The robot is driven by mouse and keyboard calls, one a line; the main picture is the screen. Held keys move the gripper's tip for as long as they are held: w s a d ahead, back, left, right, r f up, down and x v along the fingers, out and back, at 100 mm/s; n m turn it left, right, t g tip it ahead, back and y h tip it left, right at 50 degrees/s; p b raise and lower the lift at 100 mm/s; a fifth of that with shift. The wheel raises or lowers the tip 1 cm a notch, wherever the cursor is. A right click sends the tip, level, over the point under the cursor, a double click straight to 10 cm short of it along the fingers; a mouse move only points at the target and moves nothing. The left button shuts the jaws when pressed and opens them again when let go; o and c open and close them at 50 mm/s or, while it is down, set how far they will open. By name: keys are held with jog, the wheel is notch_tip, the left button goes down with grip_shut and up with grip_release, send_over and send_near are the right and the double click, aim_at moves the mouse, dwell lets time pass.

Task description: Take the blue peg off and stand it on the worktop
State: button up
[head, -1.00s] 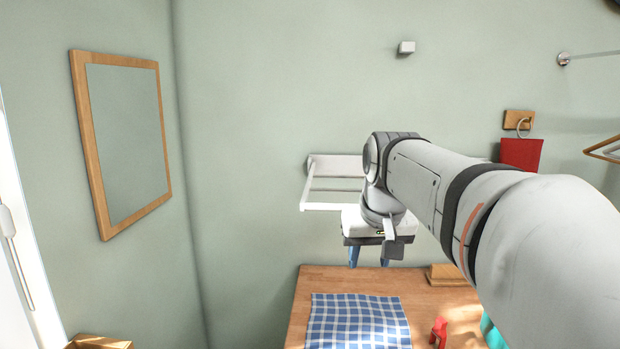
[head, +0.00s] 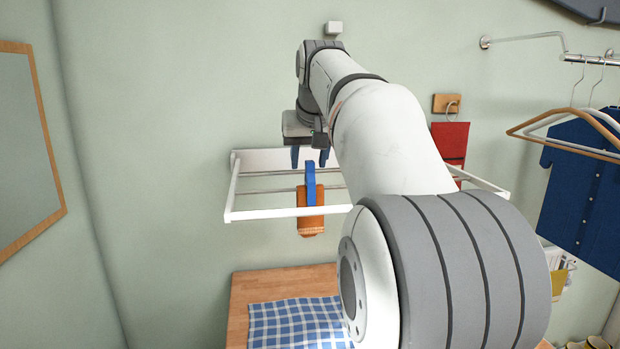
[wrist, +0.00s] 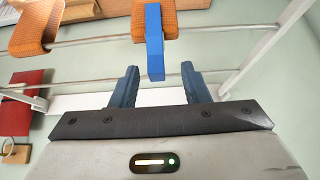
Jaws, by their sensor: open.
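The blue peg (head: 310,183) is upright on an orange cloth (head: 311,212) that hangs over a rail of the white wall rack (head: 262,213). In the wrist view the peg (wrist: 154,42) shows between and beyond the two fingers, with the orange cloth (wrist: 172,18) behind it. My gripper (head: 309,160) is open and empty, just above and behind the peg in the head view. Its dark blue fingers (wrist: 160,78) stand apart, one each side of the peg's line; contact is not visible. The wooden worktop (head: 240,310) is below the rack, partly hidden by my arm.
A blue checked cloth (head: 290,322) covers part of the worktop. A second orange item (wrist: 36,25) hangs on the rack. A red cloth (head: 451,140) hangs on a wall ring to the right. Hangers (head: 567,127) and a blue shirt (head: 590,175) are farther right.

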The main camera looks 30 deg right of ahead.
aim_at(309, 172)
jog(key=x, duration=0.4)
jog(key=shift+d+f, duration=0.15)
jog(key=shift+f, duration=0.2)
grip_shut()
